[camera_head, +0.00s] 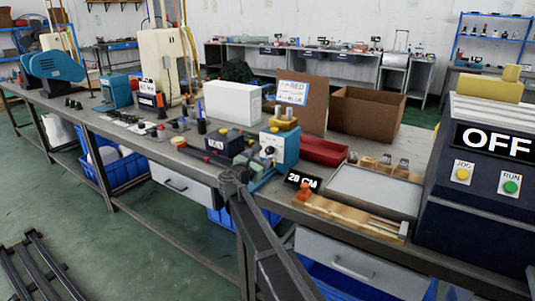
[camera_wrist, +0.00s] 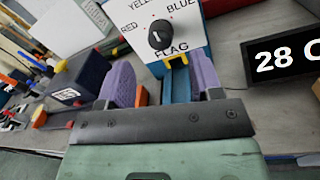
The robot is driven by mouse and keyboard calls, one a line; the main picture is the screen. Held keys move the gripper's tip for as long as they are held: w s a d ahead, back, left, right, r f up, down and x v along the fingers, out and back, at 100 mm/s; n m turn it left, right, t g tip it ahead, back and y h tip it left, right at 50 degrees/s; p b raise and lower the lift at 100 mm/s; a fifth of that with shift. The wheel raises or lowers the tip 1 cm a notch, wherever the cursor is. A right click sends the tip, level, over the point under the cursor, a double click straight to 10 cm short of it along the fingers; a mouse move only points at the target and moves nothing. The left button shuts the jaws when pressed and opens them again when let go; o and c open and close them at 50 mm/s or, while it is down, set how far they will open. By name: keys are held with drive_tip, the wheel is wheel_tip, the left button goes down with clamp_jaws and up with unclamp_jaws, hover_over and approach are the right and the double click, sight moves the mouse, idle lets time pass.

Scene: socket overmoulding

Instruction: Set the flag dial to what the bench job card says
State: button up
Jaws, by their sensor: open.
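The flag dial (camera_wrist: 160,35) is a round black knob on a white panel (camera_wrist: 184,52) marked RED, YELLOW, BLUE and FLAG. A light mark shows on the knob, but I cannot tell which label it points at. The dial's blue and white box (camera_head: 290,150) stands on the bench in the head view.
A black "28 CM" display (camera_wrist: 284,54) stands right of the dial. A dark box (camera_wrist: 78,80) is on the left. A wooden fixture (camera_head: 350,217), a grey tray (camera_head: 375,190) and a machine reading OFF (camera_head: 480,185) lie to the right along the bench.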

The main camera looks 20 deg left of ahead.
sight(268, 152)
drive_tip(key=w, duration=0.6)
drive_tip(key=shift+d, duration=0.4)
drive_tip(key=c, duration=0.9)
drive_tip(key=m+b, duration=0.1)
drive_tip(key=m, duration=0.4)
drive_tip(key=shift+s+f+m, duration=0.1)
drive_tip(key=shift+f+m, duration=0.05)
drive_tip(key=shift+m, duration=0.25)
drive_tip(key=m, duration=0.6)
drive_tip(key=shift+m+t+h, duration=0.3)
drive_tip(key=shift+t, duration=0.1)
